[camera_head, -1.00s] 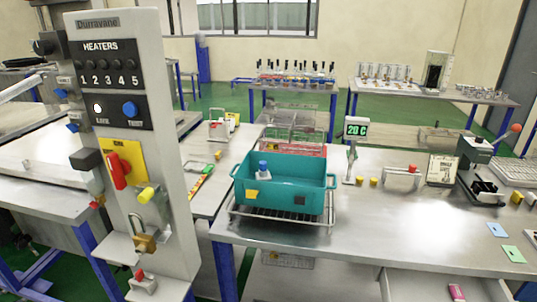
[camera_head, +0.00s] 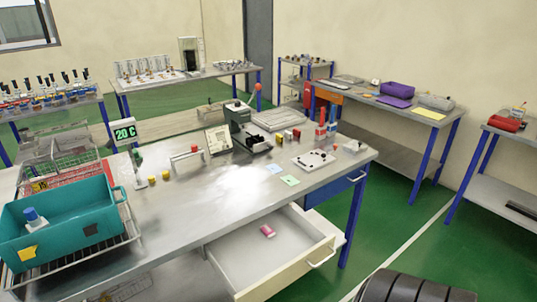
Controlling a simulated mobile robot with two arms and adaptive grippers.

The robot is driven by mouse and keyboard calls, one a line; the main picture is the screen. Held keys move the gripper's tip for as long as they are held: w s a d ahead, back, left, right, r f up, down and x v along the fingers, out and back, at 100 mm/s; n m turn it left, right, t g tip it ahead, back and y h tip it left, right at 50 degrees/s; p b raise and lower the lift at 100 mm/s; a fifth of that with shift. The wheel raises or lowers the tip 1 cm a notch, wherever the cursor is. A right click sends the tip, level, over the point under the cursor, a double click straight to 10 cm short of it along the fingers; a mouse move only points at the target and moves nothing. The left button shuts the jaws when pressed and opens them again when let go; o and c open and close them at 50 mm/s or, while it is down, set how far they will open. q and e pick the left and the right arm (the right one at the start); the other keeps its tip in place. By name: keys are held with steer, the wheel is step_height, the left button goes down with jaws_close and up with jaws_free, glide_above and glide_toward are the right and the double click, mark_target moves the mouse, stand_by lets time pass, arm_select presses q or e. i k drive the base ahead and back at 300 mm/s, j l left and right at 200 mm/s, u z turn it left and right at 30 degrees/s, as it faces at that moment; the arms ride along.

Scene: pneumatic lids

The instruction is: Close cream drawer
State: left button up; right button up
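The cream drawer (camera_head: 283,272) stands pulled out from under the front of the steel workbench (camera_head: 215,211). Its front panel has a pale bar handle (camera_head: 322,258) and faces the lower right. A small pink item (camera_head: 267,231) lies on the drawer's bare floor. A blue drawer (camera_head: 335,189) in the same bench, to the right, looks shut. Neither of my grippers shows in the head view.
A teal bin (camera_head: 75,222) sits on a wire rack at the bench's left. A black press-like device (camera_head: 245,130) and small items stand on the bench. Green floor (camera_head: 400,225) is open to the right.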

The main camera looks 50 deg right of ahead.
mark_target(253, 266)
steer(key=z, duration=1.85)
